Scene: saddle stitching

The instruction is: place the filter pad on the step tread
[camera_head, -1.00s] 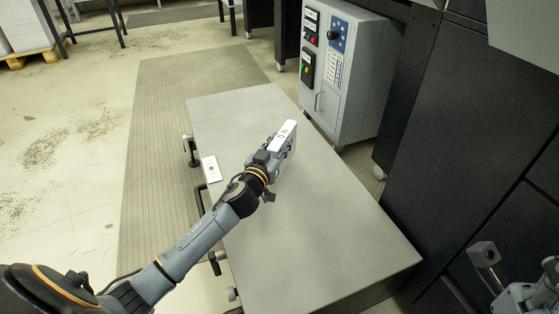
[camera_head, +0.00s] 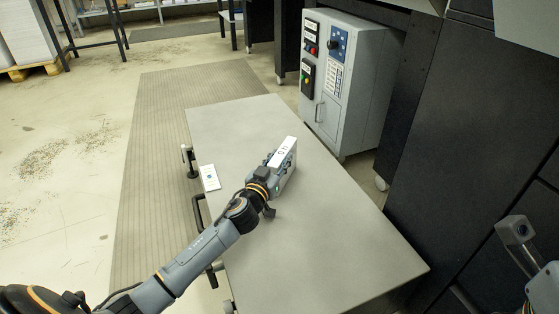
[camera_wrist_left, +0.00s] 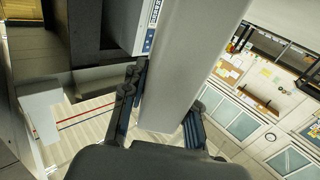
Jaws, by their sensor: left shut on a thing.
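The filter pad appears to be the grey slab with a white, black-printed face (camera_head: 284,152) at the end of my left arm in the head view. My left gripper (camera_head: 268,178) is shut on it. In the left wrist view the slab (camera_wrist_left: 195,55) runs away between the two dark fingers (camera_wrist_left: 160,120). The broad flat grey top (camera_head: 330,235), which I take for the step tread, lies under the pad and gripper. I cannot tell whether the pad touches it. Parts of my right arm (camera_head: 517,232) show at the right edge; its fingertips cannot be made out.
A small white card (camera_head: 209,177) lies on the top's left edge, near dark handles (camera_head: 189,160). A grey control cabinet (camera_head: 345,85) stands behind, and dark machine panels (camera_head: 460,140) rise on the right. The front and right of the grey top are clear.

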